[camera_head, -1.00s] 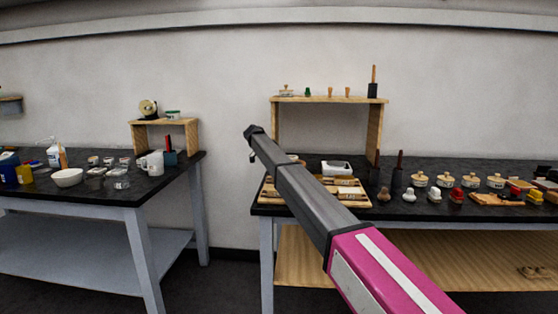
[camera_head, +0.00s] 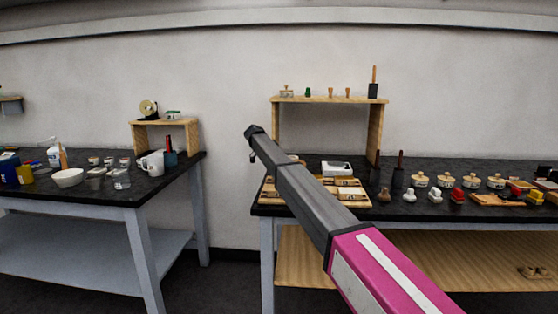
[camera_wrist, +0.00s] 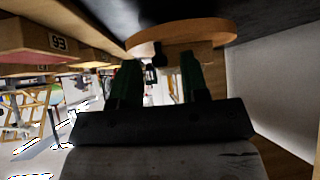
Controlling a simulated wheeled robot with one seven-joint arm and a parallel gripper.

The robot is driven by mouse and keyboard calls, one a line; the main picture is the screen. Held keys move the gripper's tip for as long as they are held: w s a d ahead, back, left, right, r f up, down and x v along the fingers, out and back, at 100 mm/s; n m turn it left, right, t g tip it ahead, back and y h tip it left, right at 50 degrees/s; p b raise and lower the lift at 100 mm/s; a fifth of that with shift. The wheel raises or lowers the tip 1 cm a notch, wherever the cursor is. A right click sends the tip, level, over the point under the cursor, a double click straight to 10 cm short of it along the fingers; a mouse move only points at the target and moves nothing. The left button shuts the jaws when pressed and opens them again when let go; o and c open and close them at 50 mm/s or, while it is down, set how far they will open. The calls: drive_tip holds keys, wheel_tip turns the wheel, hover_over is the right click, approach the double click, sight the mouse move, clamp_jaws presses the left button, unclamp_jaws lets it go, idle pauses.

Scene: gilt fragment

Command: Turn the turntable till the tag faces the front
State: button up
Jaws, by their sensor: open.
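The turntable (camera_wrist: 205,30) shows in the wrist view as a round, light wooden disc at the top of the picture, with a tan block (camera_wrist: 196,52) against it. The wrist picture looks upside down. My gripper (camera_wrist: 157,72) is open, its two dark green fingers pointing at the disc. A small dark piece (camera_wrist: 153,62) shows between the fingers; I cannot tell whether it is touched or whether it is the tag. In the head view my arm crosses the right table and my gripper is hidden. I cannot make out the turntable there for sure.
In the wrist view a wooden block marked 93 (camera_wrist: 58,42) is at the upper left. In the head view, a wooden tray (camera_head: 362,203), a shelf (camera_head: 330,100) and several stamps and lidded pots crowd the right table (camera_head: 400,211). A second table (camera_head: 125,195) stands left, across a gap.

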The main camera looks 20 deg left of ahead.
drive_tip(key=v, duration=1)
drive_tip(key=shift+a+r, duration=0.15)
drive_tip(key=shift+r, duration=0.15)
drive_tip(key=shift+s, duration=0.15)
